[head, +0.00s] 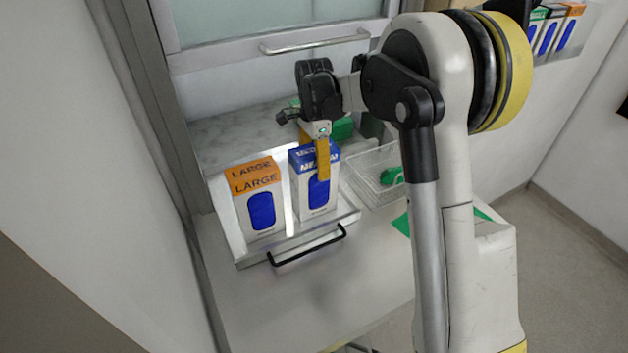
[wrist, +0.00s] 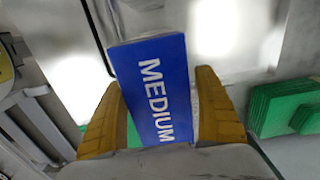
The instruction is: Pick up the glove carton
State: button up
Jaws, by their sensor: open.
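A white carton with a blue top marked MEDIUM (head: 301,191) stands upright in a shallow tray, with a blue oval on its front. A similar carton with an orange top marked LARGE (head: 259,206) stands to its left. My gripper (head: 322,165) is over the MEDIUM carton, pointing down, and one yellow finger hides part of its front. In the wrist view, the blue top (wrist: 150,85) lies between the two yellow fingers of my open gripper (wrist: 160,82). I cannot tell whether either finger touches the carton.
The tray has a black handle (head: 306,246) at its front, on a light counter (head: 270,300). A clear basket (head: 364,180) with green items is to the right. A stack of green pieces (wrist: 280,108) shows in the wrist view. A window with a metal bar handle (head: 315,42) is behind.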

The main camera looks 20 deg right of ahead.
jog(key=shift+f, duration=0.1)
jog(key=c, duration=1.5)
